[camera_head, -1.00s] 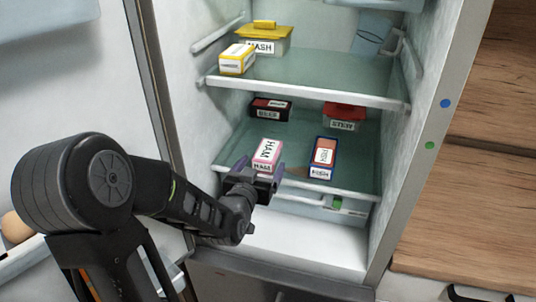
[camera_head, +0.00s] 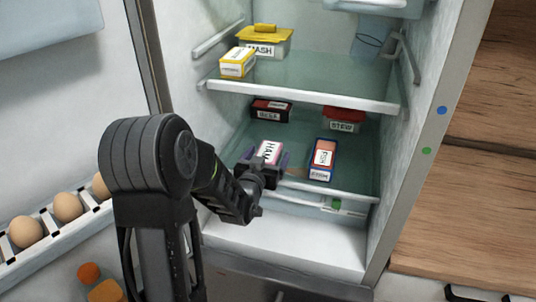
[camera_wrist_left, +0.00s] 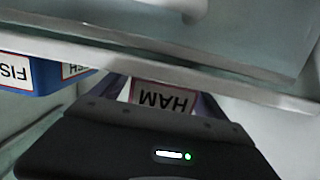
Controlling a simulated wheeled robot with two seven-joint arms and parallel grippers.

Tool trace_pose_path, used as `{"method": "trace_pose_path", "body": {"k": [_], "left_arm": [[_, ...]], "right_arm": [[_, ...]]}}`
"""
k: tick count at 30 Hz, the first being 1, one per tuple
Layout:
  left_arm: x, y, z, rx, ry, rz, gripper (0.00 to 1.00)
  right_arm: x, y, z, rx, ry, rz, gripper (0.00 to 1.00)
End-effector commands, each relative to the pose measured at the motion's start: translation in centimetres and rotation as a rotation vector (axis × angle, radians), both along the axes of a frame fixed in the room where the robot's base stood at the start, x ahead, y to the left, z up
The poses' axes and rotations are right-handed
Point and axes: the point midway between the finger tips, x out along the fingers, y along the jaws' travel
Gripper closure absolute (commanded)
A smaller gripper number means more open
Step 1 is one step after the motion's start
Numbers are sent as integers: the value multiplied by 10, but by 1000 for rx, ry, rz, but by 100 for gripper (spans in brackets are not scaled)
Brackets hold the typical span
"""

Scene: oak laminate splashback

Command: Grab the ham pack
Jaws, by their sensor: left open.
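The ham pack (camera_head: 268,149), pink and white with a HAM label, lies on the middle fridge shelf. In the left wrist view the ham pack (camera_wrist_left: 163,97) shows upside down just beyond the gripper body, between the fingers. My left gripper (camera_head: 264,162) is open at the shelf's front, its purple-grey fingers on either side of the pack's near end. Whether the fingers touch it I cannot tell. The gripper hides the pack's front. My right gripper is not in view.
The blue fish pack (camera_head: 322,160) lies right of the ham. A beef pack (camera_head: 271,108) and a red-lidded stew tub (camera_head: 344,119) stand behind. The upper shelf (camera_head: 310,97) is above, holding a yellow-lidded tub (camera_head: 264,40) and a yellow-white box (camera_head: 237,62). Eggs (camera_head: 68,207) sit in the door.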

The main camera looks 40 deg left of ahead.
Motion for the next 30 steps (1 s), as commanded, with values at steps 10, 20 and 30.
{"method": "trace_pose_path", "body": {"k": [10,20,30], "left_arm": [[1,0,-1,0,0,0,15],[1,0,-1,0,0,0,20],[1,0,-1,0,0,0,48]], "right_arm": [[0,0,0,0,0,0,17],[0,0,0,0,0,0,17],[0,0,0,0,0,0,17]]}}
